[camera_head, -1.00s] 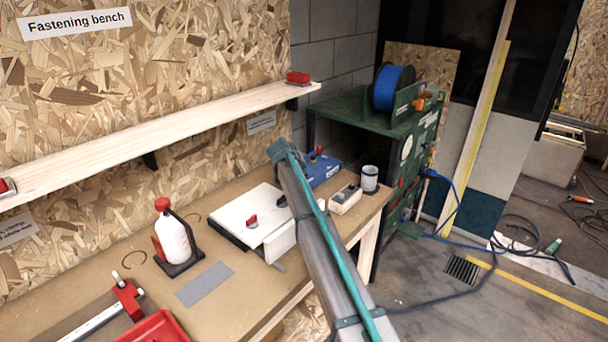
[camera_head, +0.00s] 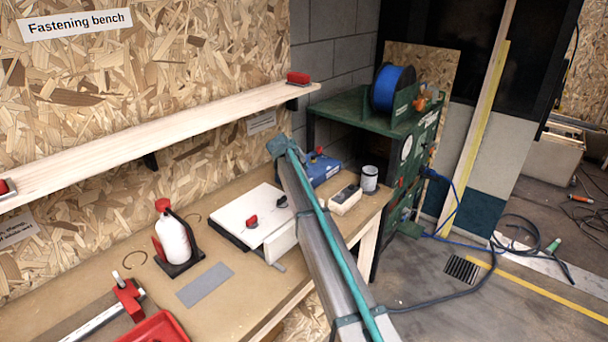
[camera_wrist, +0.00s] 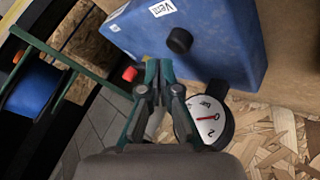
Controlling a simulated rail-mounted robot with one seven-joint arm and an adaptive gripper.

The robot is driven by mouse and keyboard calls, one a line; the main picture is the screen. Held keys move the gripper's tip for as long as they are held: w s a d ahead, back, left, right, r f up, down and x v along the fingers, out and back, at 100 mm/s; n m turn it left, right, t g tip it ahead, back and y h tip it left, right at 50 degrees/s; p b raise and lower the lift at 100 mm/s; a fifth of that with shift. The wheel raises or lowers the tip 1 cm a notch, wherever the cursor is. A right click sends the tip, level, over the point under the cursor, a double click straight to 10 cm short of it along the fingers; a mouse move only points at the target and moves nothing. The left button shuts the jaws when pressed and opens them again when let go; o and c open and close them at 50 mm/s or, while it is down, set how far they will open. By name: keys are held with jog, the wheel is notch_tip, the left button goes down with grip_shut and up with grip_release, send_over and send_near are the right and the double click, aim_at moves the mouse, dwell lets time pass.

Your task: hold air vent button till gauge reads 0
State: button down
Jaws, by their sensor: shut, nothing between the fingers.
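A blue box (camera_wrist: 210,45) fills the top of the wrist view. It has a white "Vent" label (camera_wrist: 162,8) and a round black button (camera_wrist: 179,41). A round white gauge (camera_wrist: 208,118) with a red needle sits beside the box. Its face is tilted and small, so I cannot read the value surely. My gripper (camera_wrist: 159,65) is shut and empty. Its fingertips lie just left of and below the black button in the picture, apparently apart from it. In the head view the blue box (camera_head: 325,168) stands on the bench, partly hidden by my arm.
A red knob (camera_wrist: 130,74) shows left of my fingertips. A wooden shelf (camera_head: 180,120) runs along the wall above the bench. A grey-topped wooden box (camera_head: 345,198) and a can (camera_head: 369,178) stand near the blue box. A green cabinet (camera_head: 350,112) with a blue reel stands behind.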

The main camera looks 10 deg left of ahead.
jog(key=shift+r+p, duration=0.7)
jog(key=shift+r, duration=1.85)
